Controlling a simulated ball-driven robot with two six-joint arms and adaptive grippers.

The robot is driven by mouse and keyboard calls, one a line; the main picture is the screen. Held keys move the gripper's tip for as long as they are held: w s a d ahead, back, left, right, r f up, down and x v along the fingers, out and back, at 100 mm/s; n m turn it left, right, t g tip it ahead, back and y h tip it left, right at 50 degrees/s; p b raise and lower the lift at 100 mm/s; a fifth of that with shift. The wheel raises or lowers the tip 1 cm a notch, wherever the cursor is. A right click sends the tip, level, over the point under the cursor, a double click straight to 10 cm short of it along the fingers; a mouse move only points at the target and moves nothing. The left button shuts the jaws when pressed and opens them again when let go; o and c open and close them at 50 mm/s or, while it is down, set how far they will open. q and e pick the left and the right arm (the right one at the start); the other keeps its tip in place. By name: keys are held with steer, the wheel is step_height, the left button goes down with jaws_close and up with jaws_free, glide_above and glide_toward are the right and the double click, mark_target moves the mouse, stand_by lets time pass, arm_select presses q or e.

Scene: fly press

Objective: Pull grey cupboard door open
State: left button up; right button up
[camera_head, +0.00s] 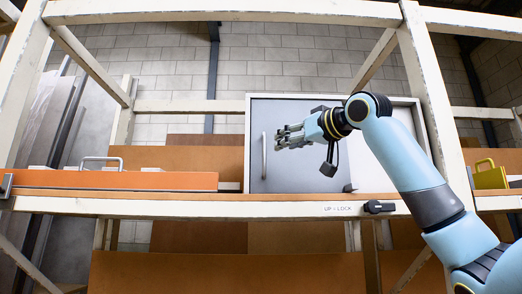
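The grey cupboard door (285,175) is in the middle of the head view, inside a white frame, and it looks closed. Its upright bar handle (264,155) is on the door's left side. My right gripper (279,138) is in front of the door, with its fingers pointing left, just right of the handle. The fingers look spread and empty, and I see no contact with the handle. My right arm hides much of the door's right half. My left gripper is not in view.
The cupboard stands on a pale shelf rail (240,208) marked "UP = LOCK", with a dark latch (379,207) below right. An orange drawer (150,181) with a handle is at left, and a yellow box (489,176) is at right. White rack posts frame both sides.

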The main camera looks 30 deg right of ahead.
mark_target(265, 152)
steer(key=w+p, duration=0.1)
steer(key=w, duration=0.2)
steer(key=w+p, duration=0.2)
steer(key=w, duration=0.2)
steer(key=w+p, duration=0.1)
steer(key=w, duration=0.2)
steer(key=shift+w+a+f, duration=0.2)
steer(key=shift+w+a, duration=0.05)
steer(key=shift+s, duration=0.1)
steer(key=shift+c, duration=0.2)
steer(key=shift+c, duration=1.2)
jaws_close()
